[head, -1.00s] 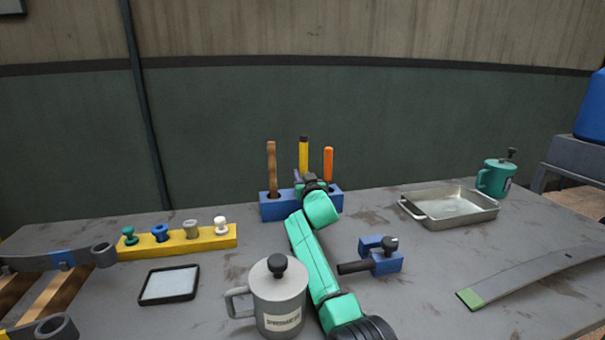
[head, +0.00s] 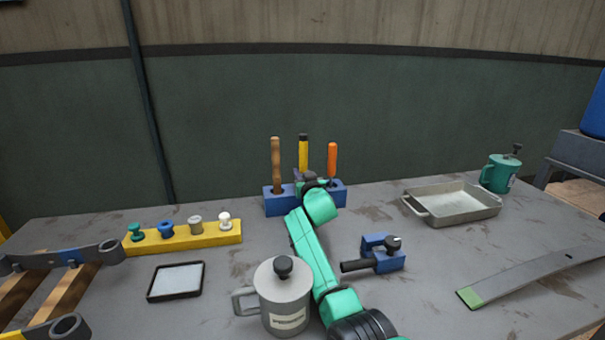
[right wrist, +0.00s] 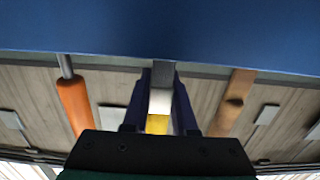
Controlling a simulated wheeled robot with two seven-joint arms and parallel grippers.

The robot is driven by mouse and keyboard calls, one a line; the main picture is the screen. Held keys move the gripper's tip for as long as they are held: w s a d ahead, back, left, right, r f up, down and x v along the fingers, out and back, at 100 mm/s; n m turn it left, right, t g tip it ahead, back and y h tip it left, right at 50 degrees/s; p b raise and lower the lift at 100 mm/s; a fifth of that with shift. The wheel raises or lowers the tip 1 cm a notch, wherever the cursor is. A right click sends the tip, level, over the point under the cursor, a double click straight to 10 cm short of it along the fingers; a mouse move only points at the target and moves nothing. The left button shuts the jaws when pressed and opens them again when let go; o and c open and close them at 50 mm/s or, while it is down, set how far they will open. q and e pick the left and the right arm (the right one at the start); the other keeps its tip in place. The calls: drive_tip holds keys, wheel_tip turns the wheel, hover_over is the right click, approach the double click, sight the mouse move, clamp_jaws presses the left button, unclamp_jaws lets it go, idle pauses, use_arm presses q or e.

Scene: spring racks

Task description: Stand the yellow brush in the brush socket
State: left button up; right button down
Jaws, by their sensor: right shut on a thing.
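The yellow brush (head: 303,153) stands about upright in the head view, its dark end up, between a wooden-handled tool and an orange-handled tool. My right gripper (head: 308,178) is shut on it, in front of the blue socket block (head: 275,203). In the right wrist view the fingers (right wrist: 160,105) close on either side of the brush's yellow and silver part (right wrist: 159,101). Its dark grey lower end reaches the edge of the blue block (right wrist: 160,28); I cannot tell whether it is inside a socket. My left gripper is not in view.
The wooden-handled tool (head: 276,163) and orange-handled tool (head: 332,160) stand close on either side. A grey mug (head: 283,302) and blue clamp-like piece (head: 383,255) are near my right arm. A yellow rack (head: 185,238) is left, a metal tray (head: 455,205) right.

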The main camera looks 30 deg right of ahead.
sight(306, 159)
drive_tip(key=r, duration=0.1)
drive_tip(key=r+p, duration=0.1)
drive_tip(key=r, duration=0.1)
drive_tip(key=shift+d+p, duration=0.25)
drive_tip(key=shift+p, duration=0.15)
drive_tip(key=shift+r+p, duration=1.2)
drive_tip(key=shift+r, duration=0.2)
